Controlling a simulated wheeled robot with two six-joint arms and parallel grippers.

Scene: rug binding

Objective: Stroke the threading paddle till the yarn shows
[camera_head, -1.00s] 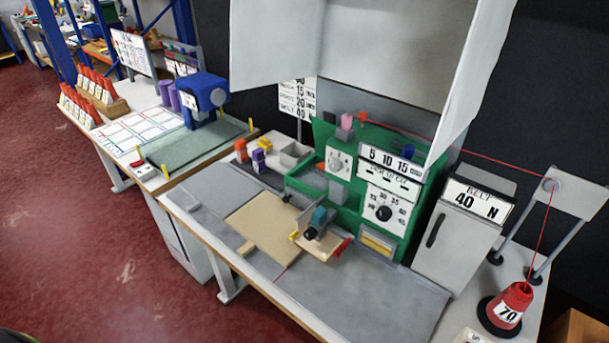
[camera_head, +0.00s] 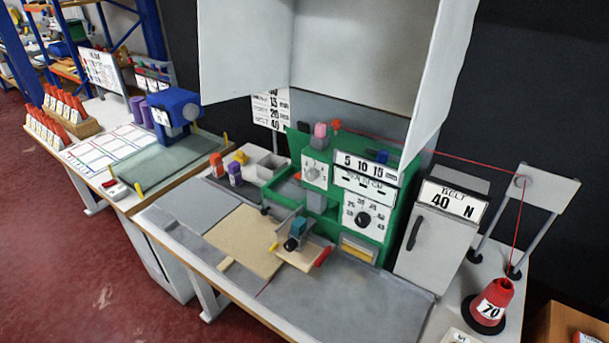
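The green machine (camera_head: 285,188) stands on the near bench with dials and number plates on its front. A red cone of yarn (camera_head: 491,303), labelled 70, stands at the right. Its red yarn (camera_head: 516,228) rises to the grey stand (camera_head: 545,190) and runs left to the machine's top. A small dark teal and black head (camera_head: 297,230) sits over a light wooden plate with a red end (camera_head: 322,257). I cannot tell which part is the threading paddle, nor whether yarn shows at the head. Neither gripper is in view.
A beige mat (camera_head: 243,240) and grey mats (camera_head: 350,302) lie on the bench. A grey cabinet marked BELT 40 N (camera_head: 432,233) stands right of the machine. A grey hood (camera_head: 365,75) overhangs it. A second bench with a blue machine (camera_head: 174,113) is at left.

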